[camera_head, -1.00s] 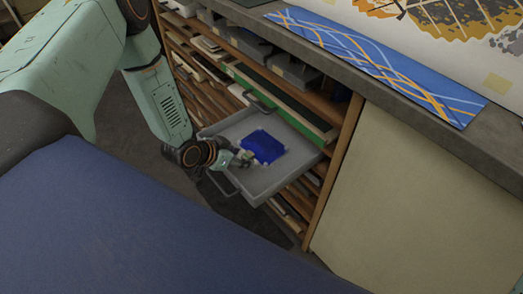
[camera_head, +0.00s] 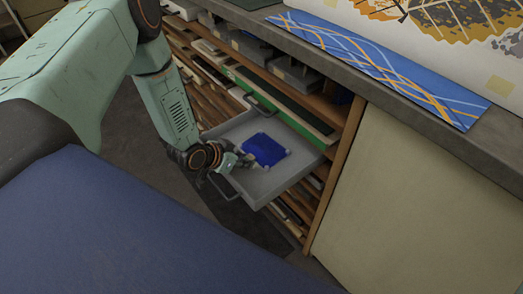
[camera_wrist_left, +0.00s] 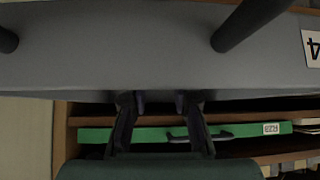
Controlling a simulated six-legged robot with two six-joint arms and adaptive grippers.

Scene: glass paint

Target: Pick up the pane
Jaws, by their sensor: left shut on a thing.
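The blue pane (camera_head: 263,149) lies in the pulled-out grey drawer (camera_head: 268,186), with small pale bits at its corners. My left gripper (camera_head: 248,161) reaches over the drawer's front and is shut at the near left edge of the pane. The pane appears to rest low in the drawer. In the left wrist view, my left gripper's dark fingers (camera_wrist_left: 160,98) show below the grey drawer front (camera_wrist_left: 120,50); the pane and the contact cannot be made out there. My right gripper is not in view.
The drawer handle (camera_head: 222,188) is at its front left. A shelf rack with a green-fronted drawer (camera_head: 282,112) stands behind. A worktop above bears a blue and orange patterned strip (camera_head: 375,65). A pale cabinet panel (camera_head: 400,200) is to the right.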

